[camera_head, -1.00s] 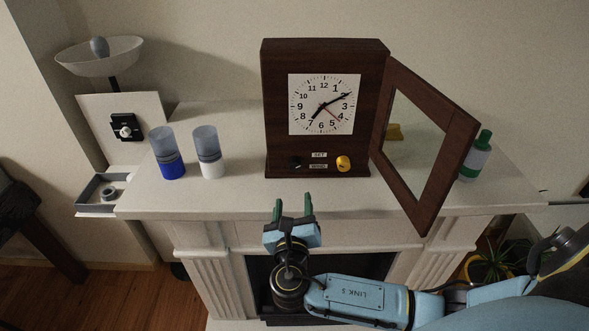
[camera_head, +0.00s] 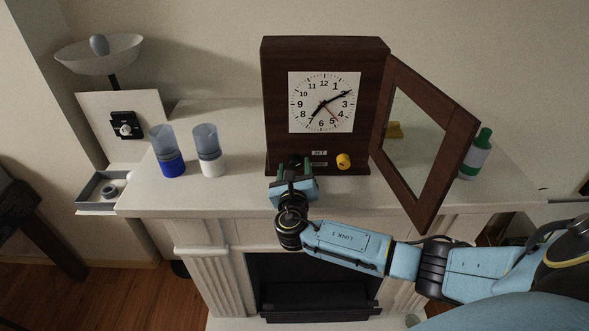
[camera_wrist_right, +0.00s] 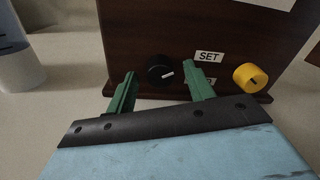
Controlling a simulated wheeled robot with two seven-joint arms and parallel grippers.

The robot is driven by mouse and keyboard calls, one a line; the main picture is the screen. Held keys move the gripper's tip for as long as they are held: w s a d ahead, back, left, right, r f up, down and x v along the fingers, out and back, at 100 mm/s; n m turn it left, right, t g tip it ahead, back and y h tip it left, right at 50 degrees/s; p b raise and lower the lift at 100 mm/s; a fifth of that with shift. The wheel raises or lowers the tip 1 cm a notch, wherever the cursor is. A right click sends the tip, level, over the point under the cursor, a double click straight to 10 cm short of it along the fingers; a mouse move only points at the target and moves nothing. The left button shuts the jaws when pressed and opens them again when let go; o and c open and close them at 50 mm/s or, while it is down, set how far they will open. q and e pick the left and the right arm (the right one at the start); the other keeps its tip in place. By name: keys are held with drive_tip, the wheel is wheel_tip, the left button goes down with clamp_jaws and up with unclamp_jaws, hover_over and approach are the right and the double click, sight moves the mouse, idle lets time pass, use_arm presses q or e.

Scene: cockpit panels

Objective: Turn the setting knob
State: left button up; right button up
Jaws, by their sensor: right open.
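A dark wooden clock (camera_head: 275,90) stands on the mantel with its glass door (camera_head: 455,150) swung open to the right. Low on its front are a black knob (camera_wrist_right: 161,69) and a yellow knob (camera_head: 343,161), which also shows in the right wrist view (camera_wrist_right: 251,78). Between them are a "SET" label (camera_wrist_right: 209,57) and a second label, partly hidden in the wrist view. My right gripper (camera_head: 294,166) is open in front of the black knob. Its green fingers stand either side of the knob in the wrist view, apparently without touching it. My left gripper is out of view.
Two cups, one with blue (camera_head: 168,152) and one with white (camera_head: 208,152), stand left of the clock. A green-and-white bottle (camera_head: 477,158) stands behind the open door. A switch panel (camera_head: 124,126) and small tray (camera_head: 98,207) are at the left.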

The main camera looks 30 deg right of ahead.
drive_tip(key=c, duration=1)
drive_tip(key=m+b, duration=0.1)
drive_tip(key=m, duration=0.4)
drive_tip(key=shift+m, duration=0.3)
drive_tip(key=m+b, duration=0.2)
drive_tip(key=m, duration=0.3)
drive_tip(key=shift+s+d+m, duration=0.1)
drive_tip(key=shift+d+m, duration=0.05)
drive_tip(key=shift+m, duration=0.45)
drive_tip(key=o, duration=1)
